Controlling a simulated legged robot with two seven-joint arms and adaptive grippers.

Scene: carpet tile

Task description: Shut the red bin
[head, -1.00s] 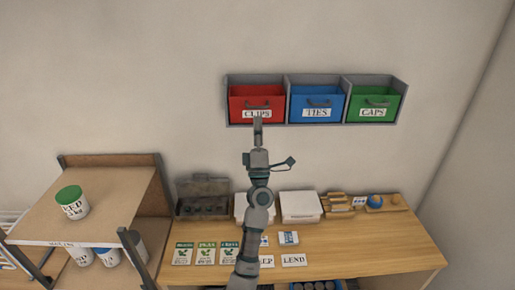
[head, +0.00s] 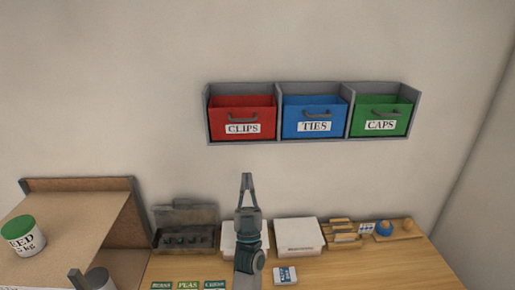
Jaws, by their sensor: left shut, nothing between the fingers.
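The red bin (head: 258,118), labelled CLIPS, sits in the left compartment of a grey wall rack (head: 312,142). It has a grey handle across its front. Its front looks about level with the fronts of the blue and green bins; I cannot tell whether a small gap is left. My left gripper (head: 247,177) points up, below the rack and slightly right of the red bin's middle. It is shut and empty, apart from the bin in the picture. My right gripper is out of view.
The blue TIES bin (head: 315,110) and green CAPS bin (head: 378,110) fill the other compartments. Below stands a wooden bench (head: 370,267) with a grey open case (head: 185,239) and white box (head: 298,236). A shelf with a green-lidded tub (head: 23,236) is at left. Wall between rack and bench is clear.

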